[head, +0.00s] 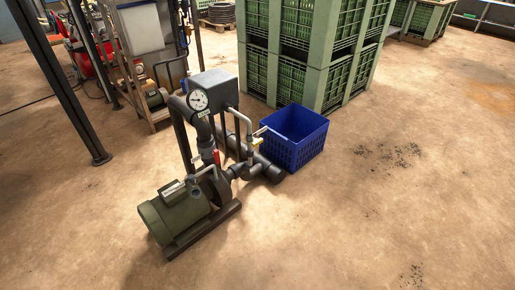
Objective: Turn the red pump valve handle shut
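The pump unit stands on the floor at the picture's centre-left, with a green motor (175,215) on a dark base. A small red handle (217,158) stands roughly upright among the grey pipes, just behind the pump body. It is too small to tell exactly how it sits relative to its pipe. A grey box with a round white gauge (199,100) rises behind it. A small yellowish fitting (198,163) sits to the left of the red handle. My gripper is not in view.
A blue crate (291,140) stands right behind the pipes. Tall stacked green crates (310,55) stand behind it. A rack with a white tank (140,27) and a dark post (64,80) are at left. The floor in front and to the right is clear.

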